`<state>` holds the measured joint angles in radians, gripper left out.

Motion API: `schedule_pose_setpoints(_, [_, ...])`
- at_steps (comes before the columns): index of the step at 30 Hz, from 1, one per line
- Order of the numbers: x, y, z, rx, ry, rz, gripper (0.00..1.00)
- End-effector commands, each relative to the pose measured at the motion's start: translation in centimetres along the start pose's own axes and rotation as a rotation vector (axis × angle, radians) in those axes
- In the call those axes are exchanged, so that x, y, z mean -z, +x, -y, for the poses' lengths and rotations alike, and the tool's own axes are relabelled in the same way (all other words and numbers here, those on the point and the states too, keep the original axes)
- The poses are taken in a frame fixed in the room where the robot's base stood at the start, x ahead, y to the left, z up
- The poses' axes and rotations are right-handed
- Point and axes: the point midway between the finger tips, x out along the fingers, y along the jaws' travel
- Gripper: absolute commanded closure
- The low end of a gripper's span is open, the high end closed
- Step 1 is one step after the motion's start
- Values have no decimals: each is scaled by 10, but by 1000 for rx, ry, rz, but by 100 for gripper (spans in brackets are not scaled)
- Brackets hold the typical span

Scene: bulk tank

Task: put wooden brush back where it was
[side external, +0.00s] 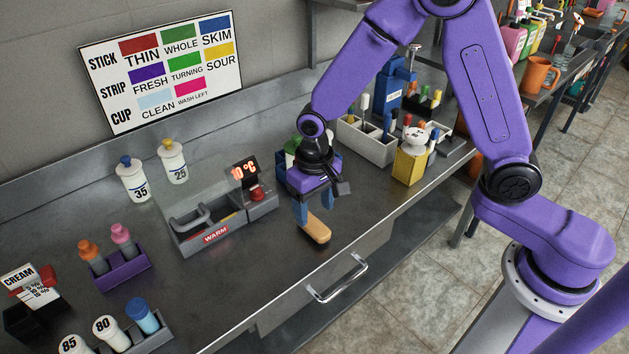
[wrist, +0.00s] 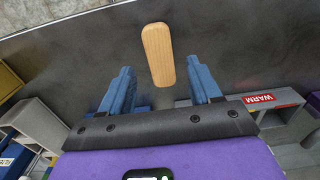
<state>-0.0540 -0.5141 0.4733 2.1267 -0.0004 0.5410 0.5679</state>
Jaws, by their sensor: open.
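I cannot tell how high the fingertips are above the bench. The brush's bristles are not visible.
The box labelled WARM (side external: 207,228) stands left of my gripper. A dark blue container (side external: 292,184) sits behind it. A grey divided holder (side external: 366,142) and a yellow block (side external: 410,165) stand to the right. A purple rack (side external: 122,271) is at the left. The bench's front edge is close.

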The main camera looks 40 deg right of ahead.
Motion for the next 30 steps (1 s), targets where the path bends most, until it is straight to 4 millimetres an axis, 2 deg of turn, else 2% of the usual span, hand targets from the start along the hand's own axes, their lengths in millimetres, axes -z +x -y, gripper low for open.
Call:
schedule_pose_setpoints(6, [1,-41,1,3,-1,-5,37])
schedule_pose_setpoints(12, [0,-66,0,1,-1,-2,37])
schedule_pose_setpoints(23, [-2,-74,-1,0,-11,0,37])
schedule_pose_setpoints(26, [-10,-78,-4,1,-52,-2,37])
schedule_pose_setpoints(30, [-33,-88,-12,4,-174,-6,37])
